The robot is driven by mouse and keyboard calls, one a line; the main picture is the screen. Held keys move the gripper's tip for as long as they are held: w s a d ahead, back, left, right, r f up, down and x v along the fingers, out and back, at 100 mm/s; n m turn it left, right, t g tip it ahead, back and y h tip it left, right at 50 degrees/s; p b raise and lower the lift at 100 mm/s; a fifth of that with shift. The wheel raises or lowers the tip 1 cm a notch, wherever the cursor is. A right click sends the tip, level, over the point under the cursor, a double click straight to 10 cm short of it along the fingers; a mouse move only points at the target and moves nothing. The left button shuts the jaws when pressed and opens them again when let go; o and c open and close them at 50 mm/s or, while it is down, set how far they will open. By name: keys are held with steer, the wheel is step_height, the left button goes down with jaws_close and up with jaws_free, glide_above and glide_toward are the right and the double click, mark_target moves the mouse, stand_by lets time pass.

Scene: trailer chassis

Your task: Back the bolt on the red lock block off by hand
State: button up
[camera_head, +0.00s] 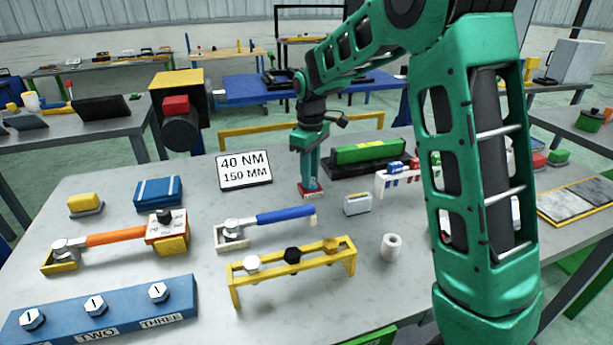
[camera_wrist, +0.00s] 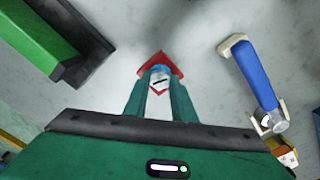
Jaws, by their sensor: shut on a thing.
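The red lock block (camera_head: 305,192) sits on the grey table, near the middle. In the wrist view the red block (camera_wrist: 157,59) shows as a diamond shape just beyond my fingertips. Its bolt (camera_wrist: 159,78) has a pale head with a dark mark and some blue around it. My gripper (camera_head: 311,181) points straight down over the block, with its fingers around the bolt head. In the wrist view my gripper (camera_wrist: 158,88) is shut on the bolt, one finger on each side. The bolt's shank is hidden.
A blue-handled wrench (camera_head: 285,215) lies in front of the block. A sign reading 40 NM, 150 MM (camera_head: 244,170) stands left. A green-topped black case (camera_head: 368,153), a small grey box (camera_head: 357,204) and a white rack (camera_head: 381,181) are close on the right. A yellow rack (camera_head: 293,267) stands in front.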

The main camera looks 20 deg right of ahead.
steer(key=n, duration=0.3)
steer(key=shift+d+f+n, duration=0.15)
steer(key=shift+n, duration=0.15)
steer(key=n, duration=0.3)
steer(key=shift+n, duration=0.3)
steer(key=n, duration=0.6)
steer(key=shift+n, duration=0.3)
steer(key=o, duration=1.1)
steer(key=shift+w, duration=0.1)
steer(key=shift+c, duration=0.2)
